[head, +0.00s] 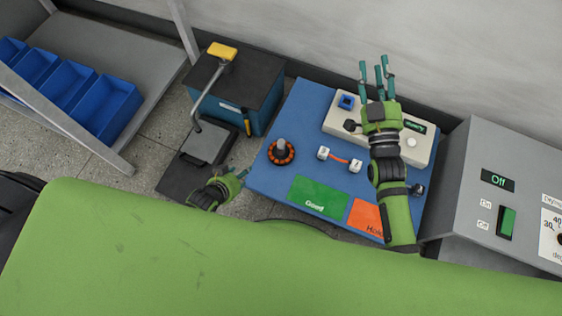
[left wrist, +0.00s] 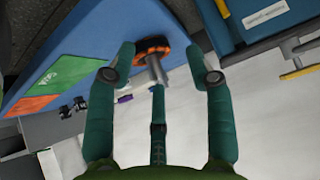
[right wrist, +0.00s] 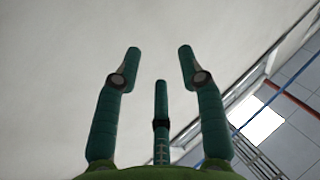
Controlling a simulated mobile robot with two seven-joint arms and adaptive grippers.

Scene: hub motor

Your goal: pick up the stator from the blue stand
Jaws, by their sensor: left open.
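The stator (head: 281,153), an orange and black ring with a grey shaft standing up through its middle, sits at the left side of the blue work surface (head: 262,186). No separate blue stand can be made out under it. My left gripper (head: 240,172) is open and empty, to the lower left of the stator and apart from it in the head view. In the left wrist view the stator (left wrist: 152,47) shows between and beyond the spread fingers. My right gripper (head: 375,72) is open and empty, fingers pointing toward the wall; its fingers (right wrist: 160,75) are spread in the right wrist view.
Green (head: 318,197) and orange (head: 367,217) pads lie at the near edge. A small connector with a red wire (head: 340,160) lies right of the stator. A white control box (head: 335,124) stands behind. A press with a yellow handle (head: 222,51) is at left, a grey console (head: 480,200) at right.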

